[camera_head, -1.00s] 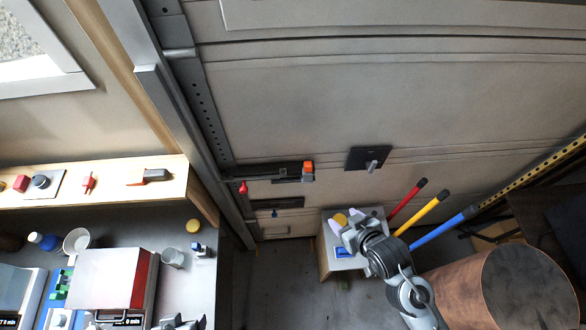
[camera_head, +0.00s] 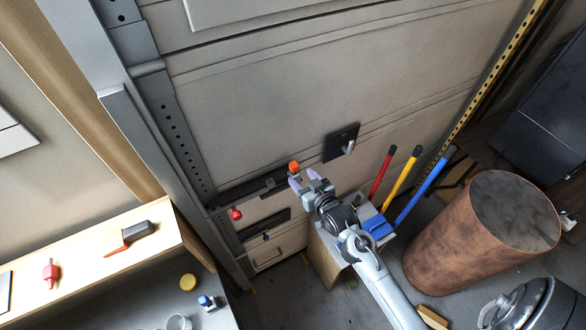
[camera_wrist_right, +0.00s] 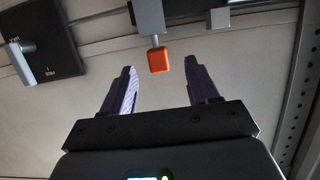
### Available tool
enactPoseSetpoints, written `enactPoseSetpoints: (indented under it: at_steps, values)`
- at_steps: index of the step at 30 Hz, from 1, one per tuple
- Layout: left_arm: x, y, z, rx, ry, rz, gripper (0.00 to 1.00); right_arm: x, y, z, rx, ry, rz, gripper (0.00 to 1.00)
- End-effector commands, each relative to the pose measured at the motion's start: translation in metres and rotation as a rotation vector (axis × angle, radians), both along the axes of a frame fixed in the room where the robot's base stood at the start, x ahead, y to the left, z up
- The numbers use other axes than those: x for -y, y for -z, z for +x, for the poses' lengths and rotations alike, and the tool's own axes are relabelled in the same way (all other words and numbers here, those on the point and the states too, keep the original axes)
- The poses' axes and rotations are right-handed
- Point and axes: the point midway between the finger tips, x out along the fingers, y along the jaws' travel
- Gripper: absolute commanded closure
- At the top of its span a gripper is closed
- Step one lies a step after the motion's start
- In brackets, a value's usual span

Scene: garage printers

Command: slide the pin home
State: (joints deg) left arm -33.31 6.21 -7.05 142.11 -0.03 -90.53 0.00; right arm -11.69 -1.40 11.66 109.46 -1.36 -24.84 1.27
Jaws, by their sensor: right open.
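The pin shows as a slide bolt with an orange knob (camera_head: 294,167) at the right end of a dark bar (camera_head: 245,190) on the grey door. In the right wrist view the orange knob (camera_wrist_right: 158,60) hangs on a short stem from a grey block (camera_wrist_right: 149,16). My right gripper (camera_head: 303,179) is open and empty just below the knob. In the right wrist view its two purple fingers (camera_wrist_right: 158,84) lie either side of the knob's line, with the knob at or just beyond their tips; contact is not visible. My left gripper is out of view.
A black plate with a handle (camera_head: 342,143) is on the door, right of the knob. Red, yellow and blue poles (camera_head: 408,178) and a copper-brown drum (camera_head: 470,245) stand right of my arm.

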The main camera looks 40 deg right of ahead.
Motion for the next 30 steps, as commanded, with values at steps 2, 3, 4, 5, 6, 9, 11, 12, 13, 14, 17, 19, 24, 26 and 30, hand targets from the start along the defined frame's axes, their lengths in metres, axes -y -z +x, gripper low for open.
enactPoseSetpoints:
  at_steps: [2,3,4,5,6,9,11,12,13,14,17,19,24,26,30]
  values:
    - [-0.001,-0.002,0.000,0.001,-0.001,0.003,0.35,0.002,0.002,0.009,0.000,0.001,0.000,0.40]
    - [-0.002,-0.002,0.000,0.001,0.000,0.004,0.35,0.003,0.003,0.011,0.000,0.001,0.000,0.40]
    - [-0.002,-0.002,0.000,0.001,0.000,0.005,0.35,0.003,0.004,0.013,0.000,0.001,0.000,0.40]
    - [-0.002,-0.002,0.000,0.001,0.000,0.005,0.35,0.003,0.004,0.014,-0.001,0.001,0.000,0.40]
    - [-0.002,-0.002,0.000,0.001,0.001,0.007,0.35,0.003,0.005,0.015,-0.001,0.001,0.000,0.40]
    - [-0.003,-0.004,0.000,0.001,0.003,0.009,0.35,0.005,0.005,0.020,-0.001,0.001,0.000,0.40]
    - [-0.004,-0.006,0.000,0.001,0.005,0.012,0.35,0.006,0.006,0.024,-0.001,0.001,-0.001,0.40]
    - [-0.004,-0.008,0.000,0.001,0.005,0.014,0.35,0.007,0.006,0.028,0.000,0.001,0.000,0.40]
    - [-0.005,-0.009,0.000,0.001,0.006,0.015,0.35,0.008,0.007,0.032,0.000,0.001,0.000,0.40]
    - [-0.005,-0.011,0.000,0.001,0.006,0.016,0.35,0.009,0.008,0.035,-0.001,0.001,0.000,0.40]
    - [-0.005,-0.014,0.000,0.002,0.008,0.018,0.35,0.013,0.011,0.046,-0.001,0.001,0.000,0.40]
    - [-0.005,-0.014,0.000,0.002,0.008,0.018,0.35,0.014,0.015,0.054,0.000,0.000,0.000,0.40]
    - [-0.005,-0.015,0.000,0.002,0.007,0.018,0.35,0.016,0.019,0.063,-0.001,0.001,-0.001,0.40]
    - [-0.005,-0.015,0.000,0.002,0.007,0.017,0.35,0.016,0.020,0.064,-0.001,0.001,-0.001,0.40]
    - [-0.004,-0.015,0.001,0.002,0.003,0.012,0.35,0.016,0.020,0.064,-0.001,0.001,-0.001,0.40]
